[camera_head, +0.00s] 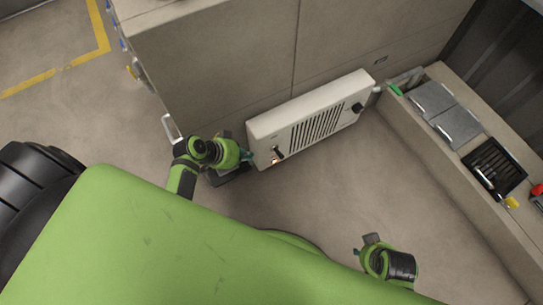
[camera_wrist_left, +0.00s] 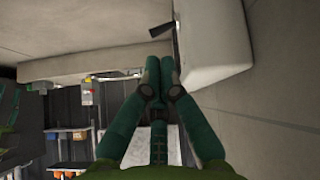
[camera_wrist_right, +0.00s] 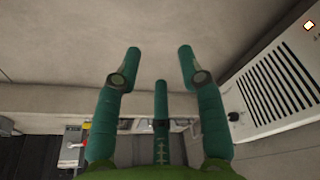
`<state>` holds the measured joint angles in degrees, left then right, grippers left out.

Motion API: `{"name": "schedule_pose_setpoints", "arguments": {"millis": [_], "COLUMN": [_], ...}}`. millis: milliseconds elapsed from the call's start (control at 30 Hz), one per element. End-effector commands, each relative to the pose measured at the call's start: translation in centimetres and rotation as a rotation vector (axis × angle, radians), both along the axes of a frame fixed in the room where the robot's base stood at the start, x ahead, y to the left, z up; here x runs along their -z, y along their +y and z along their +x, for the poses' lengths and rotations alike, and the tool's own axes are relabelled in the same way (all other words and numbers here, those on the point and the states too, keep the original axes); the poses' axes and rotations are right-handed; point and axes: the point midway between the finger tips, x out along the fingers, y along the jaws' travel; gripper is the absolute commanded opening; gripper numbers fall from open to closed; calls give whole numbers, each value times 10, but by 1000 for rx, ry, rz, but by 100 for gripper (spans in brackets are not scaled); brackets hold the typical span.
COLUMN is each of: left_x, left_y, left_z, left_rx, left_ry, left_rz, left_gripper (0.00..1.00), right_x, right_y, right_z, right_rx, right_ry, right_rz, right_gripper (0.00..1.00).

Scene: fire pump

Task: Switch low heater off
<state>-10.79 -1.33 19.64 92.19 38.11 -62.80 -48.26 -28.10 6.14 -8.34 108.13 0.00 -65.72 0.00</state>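The low heater (camera_head: 262,128) is a long white box with a dark slatted grille, near the base of the beige wall. A dark switch (camera_head: 279,152) and a glowing orange light (camera_head: 274,160) sit at its left end. A dark knob (camera_head: 358,107) sits at its right end. My left gripper (camera_head: 250,156) is beside the heater's left end, close to the switch; contact cannot be told. In the left wrist view its fingers (camera_wrist_left: 160,75) are together and empty, beside the white heater (camera_wrist_left: 215,40). My right gripper (camera_wrist_right: 160,62) is open and empty, away from the heater (camera_wrist_right: 275,85).
A low ledge (camera_head: 470,190) with grey panels and a black tray (camera_head: 494,167) runs along the right. A handle (camera_head: 171,128) stands out from the wall left of the heater. The floor before the heater is clear.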

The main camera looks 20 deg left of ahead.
Motion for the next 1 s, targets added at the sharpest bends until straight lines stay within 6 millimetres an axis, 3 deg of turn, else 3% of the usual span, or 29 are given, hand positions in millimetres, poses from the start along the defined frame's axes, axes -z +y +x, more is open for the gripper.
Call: {"name": "schedule_pose_setpoints", "arguments": {"millis": [300, 733, 1000], "left_x": [41, 82, 87], "left_y": [-19, -48, -56], "left_z": [25, 57, 63], "left_rx": [0, 0, -1], "left_ry": [-1, -1, 0], "left_rz": [-3, -3, -1], "left_gripper": [0, 0, 0], "right_x": [-45, -112, -125], "right_y": [0, -2, 12], "right_z": [7, 0, 40], "right_rx": [5, 7, -17], "right_ry": [-35, -100, -294], "right_rz": [3, 8, 40], "right_gripper": [40, 40, 40]}}
